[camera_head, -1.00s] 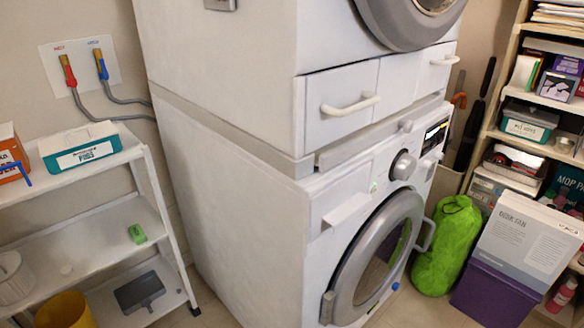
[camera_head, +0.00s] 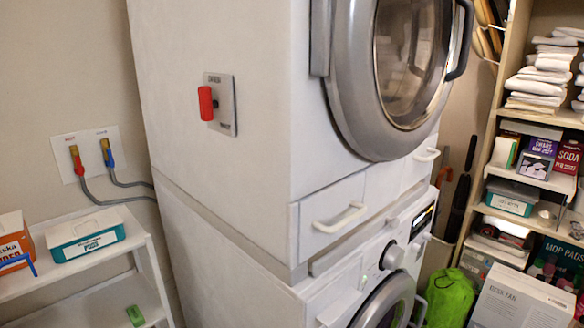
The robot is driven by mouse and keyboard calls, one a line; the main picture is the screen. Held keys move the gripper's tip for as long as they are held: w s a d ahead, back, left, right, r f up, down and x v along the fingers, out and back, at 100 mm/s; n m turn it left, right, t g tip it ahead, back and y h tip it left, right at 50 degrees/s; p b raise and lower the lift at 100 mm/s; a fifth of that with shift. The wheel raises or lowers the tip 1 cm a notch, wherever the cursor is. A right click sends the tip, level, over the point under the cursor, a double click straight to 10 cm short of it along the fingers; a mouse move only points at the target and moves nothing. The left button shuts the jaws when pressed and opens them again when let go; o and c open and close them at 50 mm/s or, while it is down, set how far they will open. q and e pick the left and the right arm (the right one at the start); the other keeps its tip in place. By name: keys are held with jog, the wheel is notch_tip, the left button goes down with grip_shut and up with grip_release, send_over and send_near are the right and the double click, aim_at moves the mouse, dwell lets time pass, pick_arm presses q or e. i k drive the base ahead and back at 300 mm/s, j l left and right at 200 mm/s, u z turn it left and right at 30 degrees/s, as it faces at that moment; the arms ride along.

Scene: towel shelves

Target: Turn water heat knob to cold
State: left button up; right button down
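A round grey-white knob (camera_head: 392,256) is on the front panel of the lower washing machine (camera_head: 340,295), beside a small dark display (camera_head: 422,220). Its pointer setting is too small to read. A red switch handle (camera_head: 206,103) sits upright on a grey plate (camera_head: 222,104) on the side of the upper machine; the plate's lettering is not clear. On the wall at left, a plate carries a red-handled valve (camera_head: 76,160) and a blue-handled valve (camera_head: 107,153) with hoses. I cannot tell which of these is the water heat knob. Neither of my grippers is in view.
The upper machine's round door (camera_head: 400,75) is closed. A white shelf cart (camera_head: 90,262) with boxes stands at left. Wooden shelves (camera_head: 497,105) with towels and boxes stand at right. A green bag (camera_head: 447,297) and a grey-white box (camera_head: 525,302) sit at lower right.

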aim_at(415, 248)
jog(key=z, duration=0.5)
jog(key=i+j, duration=0.2)
jog(key=i+l+z, duration=0.1)
jog(key=z, duration=0.55)
jog(key=i+j, duration=0.05)
